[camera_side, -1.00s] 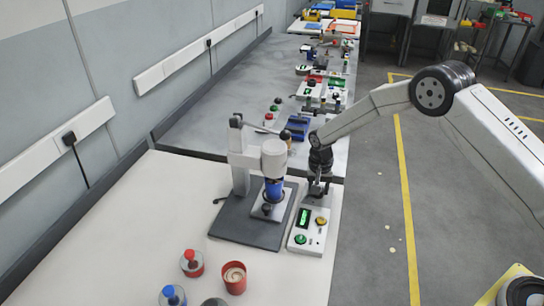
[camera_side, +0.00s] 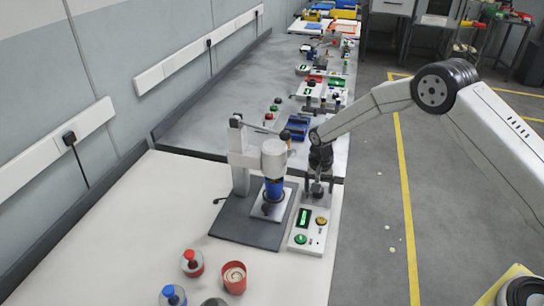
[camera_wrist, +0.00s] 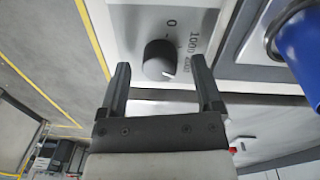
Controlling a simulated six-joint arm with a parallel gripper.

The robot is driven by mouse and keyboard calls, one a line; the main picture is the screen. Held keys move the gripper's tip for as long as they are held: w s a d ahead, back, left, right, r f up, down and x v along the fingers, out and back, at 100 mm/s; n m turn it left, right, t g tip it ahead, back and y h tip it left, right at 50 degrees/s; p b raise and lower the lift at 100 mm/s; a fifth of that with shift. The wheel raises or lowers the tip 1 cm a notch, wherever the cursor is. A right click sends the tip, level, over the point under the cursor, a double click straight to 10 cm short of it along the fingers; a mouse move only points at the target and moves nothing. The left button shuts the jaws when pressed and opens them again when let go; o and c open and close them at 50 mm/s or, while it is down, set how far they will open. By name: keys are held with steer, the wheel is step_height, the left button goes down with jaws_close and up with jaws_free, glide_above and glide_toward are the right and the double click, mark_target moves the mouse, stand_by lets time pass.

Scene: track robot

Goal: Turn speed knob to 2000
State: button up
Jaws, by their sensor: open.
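In the side view my gripper (camera_side: 317,190) is at the far end of the control panel (camera_side: 313,245) and hides the knob.
A green button (camera_side: 300,239) and an orange button (camera_side: 321,221) are on the panel. A stirrer stand with a blue part (camera_side: 274,189) stands close to its left. A red cup (camera_side: 234,278) and bottles are at the front.

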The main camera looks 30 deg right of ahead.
step_height(320, 180, up, 7)
steer(key=shift+w+a, duration=0.1)
stand_by(0.4)
steer(key=shift+r, duration=0.1)
steer(key=shift+s+r, duration=0.35)
steer(key=s+d+r+n+t, duration=0.1)
steer(key=s+r+n, duration=0.2)
steer(key=s, duration=0.9)
steer(key=s+d+r+n+t, duration=0.1)
steer(key=s+r+n, duration=0.3)
steer(key=s, duration=0.9)
steer(key=shift+d+r+t, duration=0.25)
steer(key=shift+d+t, duration=0.05)
steer(key=shift+t, duration=0.1)
steer(key=shift+c, duration=0.3)
